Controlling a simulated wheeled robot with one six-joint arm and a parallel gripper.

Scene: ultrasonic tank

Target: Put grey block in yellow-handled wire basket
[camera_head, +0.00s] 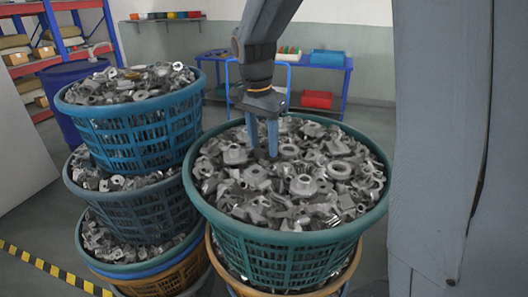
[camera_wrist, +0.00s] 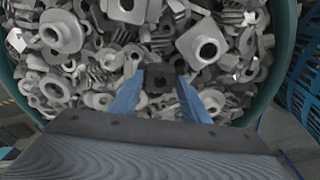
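My gripper (camera_head: 263,145) points down over the green basket of metal parts, its two blue fingers apart. In the wrist view the gripper (camera_wrist: 158,88) shows a gap between the fingers, with a dark square part with a hole (camera_wrist: 160,80) seen in the gap. It looks to lie among the parts; I cannot tell whether a finger touches it. Many grey metal parts (camera_head: 305,185) fill the basket, and I cannot single out one as the grey block. I see no wire basket with yellow handles in either view.
The green plastic basket (camera_head: 280,252) stands in front, heaped to its rim. A stack of similar full baskets, topped by a blue one (camera_head: 135,135), stands close at left. Behind are a blue rack (camera_head: 345,80) with coloured bins, shelves (camera_head: 70,50) and a blue drum (camera_head: 72,85).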

